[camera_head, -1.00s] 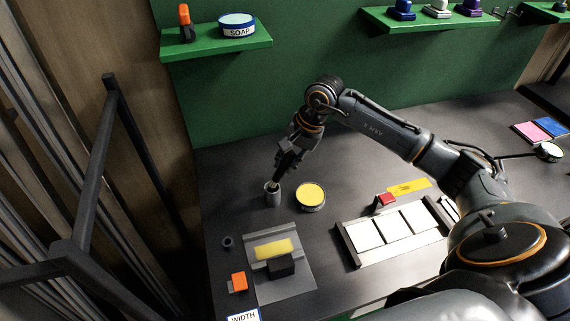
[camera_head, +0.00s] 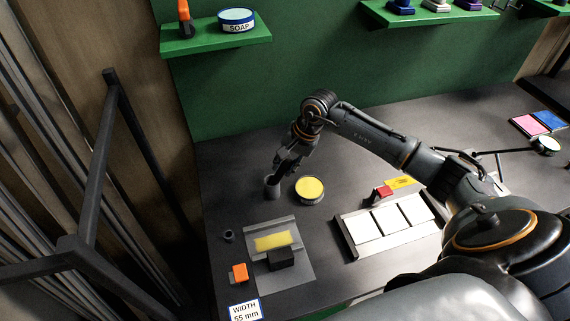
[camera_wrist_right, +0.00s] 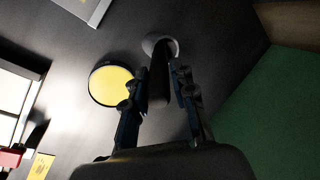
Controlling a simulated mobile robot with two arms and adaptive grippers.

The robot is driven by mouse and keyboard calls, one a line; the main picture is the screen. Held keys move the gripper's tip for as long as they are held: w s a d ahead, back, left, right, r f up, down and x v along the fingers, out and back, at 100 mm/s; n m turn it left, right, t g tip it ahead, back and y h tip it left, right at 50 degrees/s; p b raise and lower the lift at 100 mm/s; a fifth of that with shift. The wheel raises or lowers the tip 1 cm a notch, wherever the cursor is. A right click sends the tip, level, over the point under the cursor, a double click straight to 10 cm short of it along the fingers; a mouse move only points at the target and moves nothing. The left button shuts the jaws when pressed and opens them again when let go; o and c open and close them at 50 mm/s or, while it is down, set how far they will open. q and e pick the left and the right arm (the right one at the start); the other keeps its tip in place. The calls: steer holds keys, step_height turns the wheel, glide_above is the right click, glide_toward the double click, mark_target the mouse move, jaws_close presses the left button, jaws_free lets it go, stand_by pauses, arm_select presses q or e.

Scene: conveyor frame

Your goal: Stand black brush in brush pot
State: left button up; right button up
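The grey brush pot (camera_head: 272,188) stands on the dark bench, left of a round yellow pad. My right gripper (camera_head: 279,164) is just above it, pointing down. In the right wrist view the black brush (camera_wrist_right: 158,85) stands with its lower end inside the pot's pale rim (camera_wrist_right: 172,46). The fingers of my right gripper (camera_wrist_right: 157,78) are on both sides of the brush, with narrow gaps, so the gripper looks open around it. In the head view the brush is hardly distinguishable from the dark fingers. My left gripper is not in view.
The round yellow pad (camera_head: 310,189) is close to the pot's right. A grey fixture with a yellow strip (camera_head: 272,241) and an orange block (camera_head: 239,272) are in front. A tray with white tiles (camera_head: 391,225) lies to the right. A green shelf (camera_head: 190,45) is above.

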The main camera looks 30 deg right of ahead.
mark_target(290, 159)
steer(key=shift+o, duration=0.9)
steer(key=shift+r+p, duration=0.45)
steer(key=shift+p, duration=0.15)
steer(key=b+v, duration=0.2)
steer(key=shift+s+d+r, duration=0.1)
steer(key=shift+d+r, duration=0.15)
steer(key=b+v, duration=0.2)
steer(key=v, duration=0.7)
steer(key=shift+b, duration=0.3)
steer(key=shift+a, duration=0.15)
